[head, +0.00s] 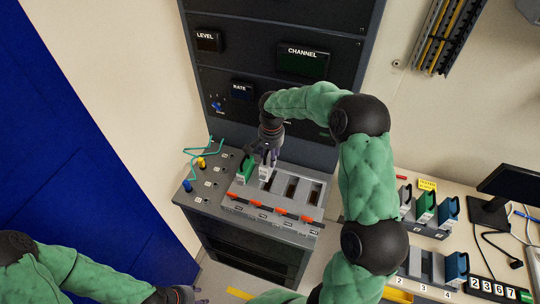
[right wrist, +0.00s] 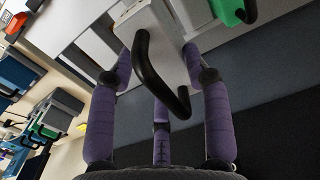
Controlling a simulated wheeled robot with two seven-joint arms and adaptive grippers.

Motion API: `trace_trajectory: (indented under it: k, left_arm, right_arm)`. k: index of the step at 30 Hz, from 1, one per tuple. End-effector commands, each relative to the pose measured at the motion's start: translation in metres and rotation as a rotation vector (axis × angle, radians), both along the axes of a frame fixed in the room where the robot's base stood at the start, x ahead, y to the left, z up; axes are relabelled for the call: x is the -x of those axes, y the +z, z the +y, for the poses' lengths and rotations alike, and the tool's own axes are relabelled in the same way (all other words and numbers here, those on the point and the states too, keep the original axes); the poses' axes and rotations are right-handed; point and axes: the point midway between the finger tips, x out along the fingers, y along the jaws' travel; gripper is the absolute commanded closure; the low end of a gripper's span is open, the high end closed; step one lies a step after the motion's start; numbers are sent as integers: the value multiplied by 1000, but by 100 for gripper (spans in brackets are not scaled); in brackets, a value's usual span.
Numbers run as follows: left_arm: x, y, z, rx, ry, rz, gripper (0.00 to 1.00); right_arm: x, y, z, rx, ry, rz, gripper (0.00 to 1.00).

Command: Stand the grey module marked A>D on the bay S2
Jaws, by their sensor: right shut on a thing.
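My right gripper (head: 267,156) is shut on the black handle (right wrist: 146,70) of a light grey module (head: 265,171). The module's pale body (right wrist: 160,30) also shows in the right wrist view, beyond the purple fingers. It is upright at the second slot from the left of the grey bay rack (head: 278,209). I cannot tell whether its foot is fully down in the slot. The A>D mark and the bay labels are too small to read. My left gripper (head: 184,297) is at the bottom edge, partly cut off, away from the rack.
A green module (head: 245,170) stands in the leftmost slot, close beside the held one. The two slots to the right are empty. Red-orange levers (head: 262,208) line the rack's front. A right-hand bench (head: 437,185) carries more modules (head: 425,205) and a monitor (head: 510,188).

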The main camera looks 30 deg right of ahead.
Motion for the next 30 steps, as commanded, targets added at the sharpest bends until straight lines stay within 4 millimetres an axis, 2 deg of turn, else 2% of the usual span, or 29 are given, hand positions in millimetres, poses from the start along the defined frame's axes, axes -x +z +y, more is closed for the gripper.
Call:
trace_trajectory:
  k: [22, 30]
  left_arm:
    - [0, -37, 0, 0, 0, 0, 60]
    - [0, -43, 0, 0, 0, 0, 60]
  right_arm:
    - [0, -61, 0, 0, 1, 0, 100]
    - [0, -72, 0, 0, 1, 0, 100]
